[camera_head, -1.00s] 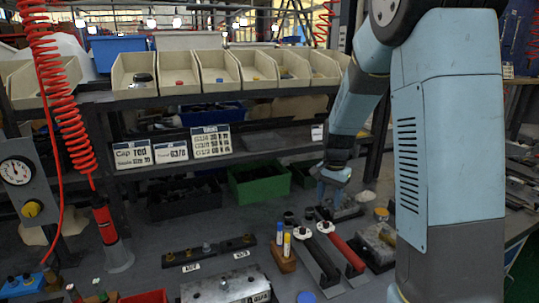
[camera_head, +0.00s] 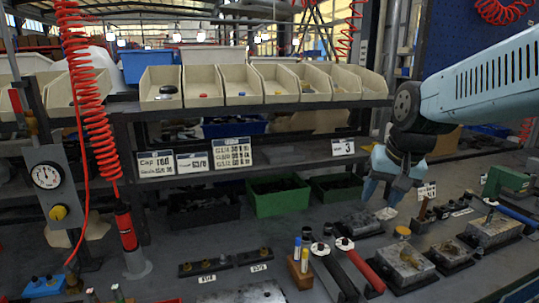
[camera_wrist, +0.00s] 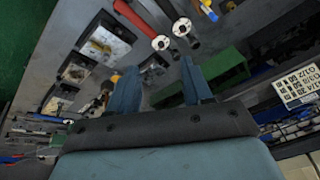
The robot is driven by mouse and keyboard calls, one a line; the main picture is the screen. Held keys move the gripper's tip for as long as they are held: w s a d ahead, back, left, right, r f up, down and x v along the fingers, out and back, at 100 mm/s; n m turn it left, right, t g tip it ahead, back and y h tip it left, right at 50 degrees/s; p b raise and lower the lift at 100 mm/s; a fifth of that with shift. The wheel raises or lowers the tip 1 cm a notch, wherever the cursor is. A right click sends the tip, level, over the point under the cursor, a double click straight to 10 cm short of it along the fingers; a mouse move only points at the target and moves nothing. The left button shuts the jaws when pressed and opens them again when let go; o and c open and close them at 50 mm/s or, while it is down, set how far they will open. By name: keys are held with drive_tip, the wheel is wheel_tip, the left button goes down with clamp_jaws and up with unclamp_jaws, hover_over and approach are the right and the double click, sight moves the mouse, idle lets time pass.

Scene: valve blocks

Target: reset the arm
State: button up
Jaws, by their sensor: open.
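My gripper (camera_head: 380,192) hangs at the right of the head view, fingers pointing down over the bench. It is open, and nothing shows between its fingers. In the wrist view the two blue fingers of my gripper (camera_wrist: 163,90) stand apart, with grey bench between them. My arm reaches in from the right edge of the head view. The gripper appears above the bench near the valve blocks, such as the block (camera_head: 404,263) in front; its exact height I cannot tell.
Red-handled (camera_head: 360,265) and black-handled tools lie mid-bench. A green bin (camera_head: 278,203) and dark bins stand under the shelf of beige trays (camera_head: 240,85). A red coiled hose (camera_head: 85,90) hangs at left by a gauge (camera_head: 46,176). More blocks (camera_head: 490,231) sit at right.

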drive_tip(key=s+r+n+t, duration=0.1)
drive_tip(key=s+r+n, duration=0.1)
drive_tip(key=s, duration=0.7)
drive_tip(key=shift+n+t+h, duration=0.3)
drive_tip(key=shift+h, duration=0.1)
